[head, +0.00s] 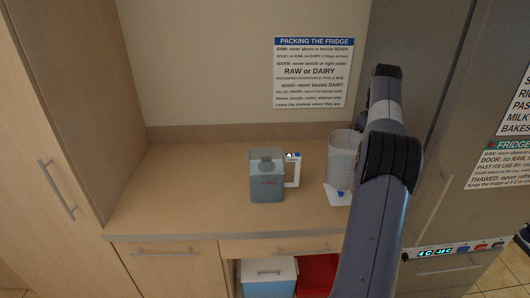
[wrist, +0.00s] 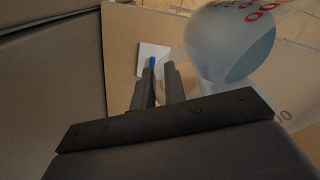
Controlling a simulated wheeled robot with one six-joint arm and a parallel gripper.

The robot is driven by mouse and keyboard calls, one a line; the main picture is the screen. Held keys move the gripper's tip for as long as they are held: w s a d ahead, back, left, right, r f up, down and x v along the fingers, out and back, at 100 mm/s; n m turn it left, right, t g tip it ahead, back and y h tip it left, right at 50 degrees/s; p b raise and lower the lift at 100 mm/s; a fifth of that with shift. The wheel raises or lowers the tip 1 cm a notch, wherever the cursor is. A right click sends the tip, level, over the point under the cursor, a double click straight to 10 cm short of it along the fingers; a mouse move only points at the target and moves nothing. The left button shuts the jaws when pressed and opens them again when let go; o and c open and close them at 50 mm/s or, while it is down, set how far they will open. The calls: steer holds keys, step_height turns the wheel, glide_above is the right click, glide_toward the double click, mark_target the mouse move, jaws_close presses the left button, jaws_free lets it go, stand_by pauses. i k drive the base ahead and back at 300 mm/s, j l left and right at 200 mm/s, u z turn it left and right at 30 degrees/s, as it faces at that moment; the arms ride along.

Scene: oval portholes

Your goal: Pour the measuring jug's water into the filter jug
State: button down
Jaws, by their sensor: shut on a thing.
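The measuring jug (head: 341,152) is pale and translucent, at the right of the counter in the head view. In the wrist view the measuring jug (wrist: 207,45) fills the upper right, with red markings and a bluish inside. My gripper (wrist: 161,75) is shut on its handle side; the exact grip is hard to see. In the head view my own arm hides the gripper and the jug's right side. I cannot tell whether the jug touches the counter.
A white card with a blue mark (head: 337,197) lies at the counter's front edge. The counter (head: 190,190) is clear left of the filter jug. A tall cabinet stands left, a steel fridge right. Below are a blue box with a white lid (head: 268,275) and a red box (head: 317,274).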

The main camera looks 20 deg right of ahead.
mark_target(267, 184)
steer(key=i, duration=0.9)
